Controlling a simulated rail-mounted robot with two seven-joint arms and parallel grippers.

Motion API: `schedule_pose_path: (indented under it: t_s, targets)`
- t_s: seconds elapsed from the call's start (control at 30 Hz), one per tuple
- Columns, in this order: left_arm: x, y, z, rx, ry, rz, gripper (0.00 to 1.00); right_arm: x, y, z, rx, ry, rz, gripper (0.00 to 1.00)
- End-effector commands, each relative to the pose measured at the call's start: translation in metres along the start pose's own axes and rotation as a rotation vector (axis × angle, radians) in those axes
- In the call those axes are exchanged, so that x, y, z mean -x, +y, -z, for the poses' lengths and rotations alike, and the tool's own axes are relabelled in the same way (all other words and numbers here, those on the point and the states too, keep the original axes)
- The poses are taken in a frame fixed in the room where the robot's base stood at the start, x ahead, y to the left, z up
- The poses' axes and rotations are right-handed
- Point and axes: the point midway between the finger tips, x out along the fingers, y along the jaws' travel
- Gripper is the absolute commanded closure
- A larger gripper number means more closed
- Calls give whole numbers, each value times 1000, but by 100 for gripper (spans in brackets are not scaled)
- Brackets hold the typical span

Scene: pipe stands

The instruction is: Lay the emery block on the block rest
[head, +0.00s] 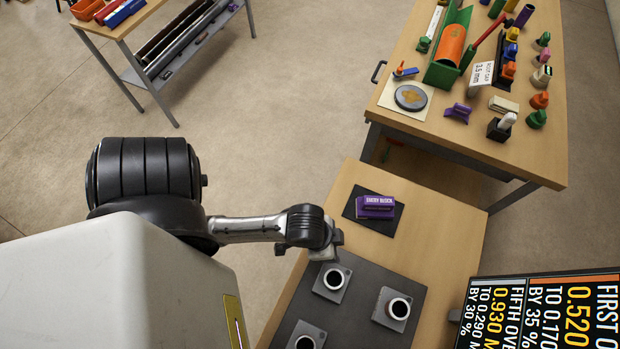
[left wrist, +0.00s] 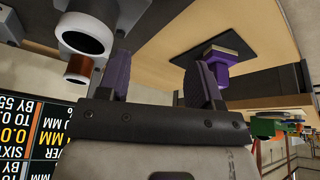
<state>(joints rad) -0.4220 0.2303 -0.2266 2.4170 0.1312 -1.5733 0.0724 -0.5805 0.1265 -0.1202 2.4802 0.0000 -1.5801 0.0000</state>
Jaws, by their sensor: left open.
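A purple block with pale lettering, which looks like the emery block (head: 377,206), lies on a flat dark pad, apparently the block rest (head: 388,228), on the small wooden table. It also shows in the left wrist view, where the purple block (left wrist: 221,68) is against the dark pad (left wrist: 228,45). My left gripper (head: 334,247) is just left of and nearer than the pad, beside the pipe stands, apart from the block. In the left wrist view my left gripper (left wrist: 160,80) has its two fingers spread with nothing between them. My right gripper is not in view.
A workbench (head: 420,112) crowded with tools is behind. A black text screen (head: 545,312) is at the lower right. The small table's right side is clear.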

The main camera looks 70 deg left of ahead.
Motion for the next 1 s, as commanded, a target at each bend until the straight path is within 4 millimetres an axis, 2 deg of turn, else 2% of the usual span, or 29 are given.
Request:
schedule_pose_path:
  t_s: [0.03, 0.1, 0.3, 0.77, 0.87, 1.0]
  targets:
    - [3, -2, -13, 27, -15, 18, 41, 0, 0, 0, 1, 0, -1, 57]
    - [7, -7, -26, 51, -30, 49, 41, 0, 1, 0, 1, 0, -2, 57]
    - [14, -16, -47, 85, -61, 103, 41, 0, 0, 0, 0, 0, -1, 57]
    - [19, -16, -47, 87, -64, 107, 41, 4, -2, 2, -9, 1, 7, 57]
    - [27, -16, -44, 87, -64, 107, 41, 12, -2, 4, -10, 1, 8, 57]
    - [49, -15, -35, 87, -64, 107, 41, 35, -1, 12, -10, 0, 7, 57]
